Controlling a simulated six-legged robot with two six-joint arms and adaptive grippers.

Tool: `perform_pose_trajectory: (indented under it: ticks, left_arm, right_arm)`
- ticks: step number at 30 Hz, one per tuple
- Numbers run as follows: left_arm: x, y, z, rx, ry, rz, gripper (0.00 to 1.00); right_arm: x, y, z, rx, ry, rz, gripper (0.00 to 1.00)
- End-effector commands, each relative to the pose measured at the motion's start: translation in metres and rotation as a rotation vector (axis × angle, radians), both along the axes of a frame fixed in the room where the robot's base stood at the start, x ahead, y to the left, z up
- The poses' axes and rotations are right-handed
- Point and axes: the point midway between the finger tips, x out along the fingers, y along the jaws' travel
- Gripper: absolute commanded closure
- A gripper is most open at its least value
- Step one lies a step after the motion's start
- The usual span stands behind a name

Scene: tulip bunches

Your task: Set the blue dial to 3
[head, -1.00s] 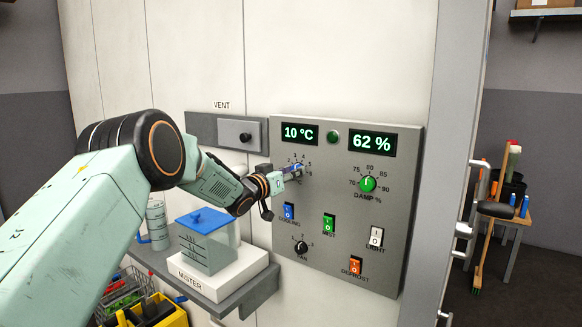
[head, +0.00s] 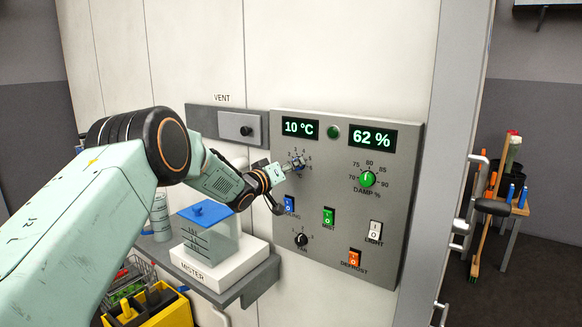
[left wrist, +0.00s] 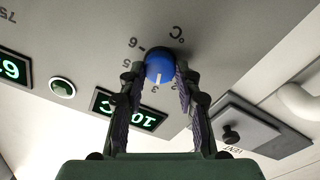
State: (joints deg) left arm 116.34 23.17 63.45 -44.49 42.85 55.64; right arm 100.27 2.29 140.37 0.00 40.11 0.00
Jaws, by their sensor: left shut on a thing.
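The blue dial (head: 299,163) is on the grey control panel (head: 400,225), below the 10 °C display (head: 298,128). It is mostly hidden by my gripper in the head view. The left wrist view shows the dial (left wrist: 158,66) clearly, with a white pointer line at the 3 on its scale. My left gripper (head: 292,166) is at the dial. In the left wrist view its two fingers (left wrist: 158,74) are on either side of the dial, shut on it. My right gripper is not in view.
A green damp dial (head: 367,180) sits to the right, with several rocker switches and a black fan dial (head: 301,240) below. A vent slider (head: 240,131) is to the left. A mister tank (head: 208,235) stands on the shelf under my left arm.

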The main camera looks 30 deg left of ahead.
Motion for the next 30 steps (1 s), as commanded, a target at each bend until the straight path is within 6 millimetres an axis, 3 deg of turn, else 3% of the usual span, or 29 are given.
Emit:
perform_pose_trajectory:
  ticks: [6, 7, 15, 25, 30]
  left_arm:
    - [0.000, -0.001, -0.002, 0.000, 0.003, -0.001, 0.98]
    - [0.000, -0.001, -0.002, 0.001, 0.003, -0.001, 0.65]
    - [0.000, 0.000, -0.001, 0.001, 0.001, -0.001, 0.44]
    - [-0.002, 0.001, 0.000, 0.001, 0.000, 0.001, 0.44]
    - [-0.014, 0.003, 0.000, -0.001, 0.001, 0.001, 0.44]
  right_arm:
    - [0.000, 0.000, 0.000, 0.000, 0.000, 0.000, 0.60]
    - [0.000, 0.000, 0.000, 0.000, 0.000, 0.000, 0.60]
    - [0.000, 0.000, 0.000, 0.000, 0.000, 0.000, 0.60]
    - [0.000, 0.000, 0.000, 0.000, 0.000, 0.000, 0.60]
    - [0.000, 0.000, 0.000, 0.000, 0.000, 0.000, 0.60]
